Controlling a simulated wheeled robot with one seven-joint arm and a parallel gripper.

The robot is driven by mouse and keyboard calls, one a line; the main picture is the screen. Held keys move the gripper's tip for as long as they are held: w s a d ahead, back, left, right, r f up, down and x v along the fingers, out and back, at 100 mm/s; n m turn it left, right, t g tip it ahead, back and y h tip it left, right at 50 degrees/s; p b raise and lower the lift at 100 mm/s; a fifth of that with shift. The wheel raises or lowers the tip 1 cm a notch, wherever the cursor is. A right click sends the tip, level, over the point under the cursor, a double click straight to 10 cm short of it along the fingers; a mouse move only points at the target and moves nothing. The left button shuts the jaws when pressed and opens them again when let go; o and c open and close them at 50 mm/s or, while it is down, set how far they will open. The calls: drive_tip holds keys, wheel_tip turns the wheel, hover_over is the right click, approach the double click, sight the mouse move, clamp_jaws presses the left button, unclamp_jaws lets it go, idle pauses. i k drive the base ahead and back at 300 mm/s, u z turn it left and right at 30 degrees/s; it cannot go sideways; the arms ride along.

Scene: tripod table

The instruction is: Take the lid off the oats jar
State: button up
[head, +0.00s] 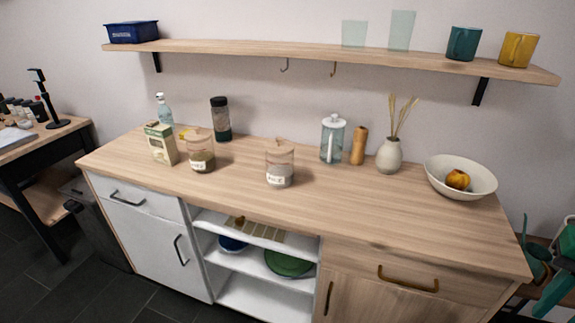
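Two glass jars with wooden lids and white labels stand on the wooden countertop (340,205). The left jar (201,161) has darker, greenish-brown contents. The right jar (280,171), nearer the middle, has pale contents low in it. Both lids are on: the left lid (200,139) and the right lid (279,147), which has a raised knob. The label lettering is too small to read surely, so I cannot tell which is the oats jar. My gripper is not in view.
A carton (161,144) stands close left of the left jar. A shelf (330,52) hangs above. The counter front is clear.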

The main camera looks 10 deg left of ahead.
sight(198, 134)
drive_tip(key=z, duration=0.6)
drive_tip(key=k, duration=1.25)
drive_tip(key=u, duration=1.25)
drive_tip(key=i, duration=1)
drive_tip(key=z, duration=0.05)
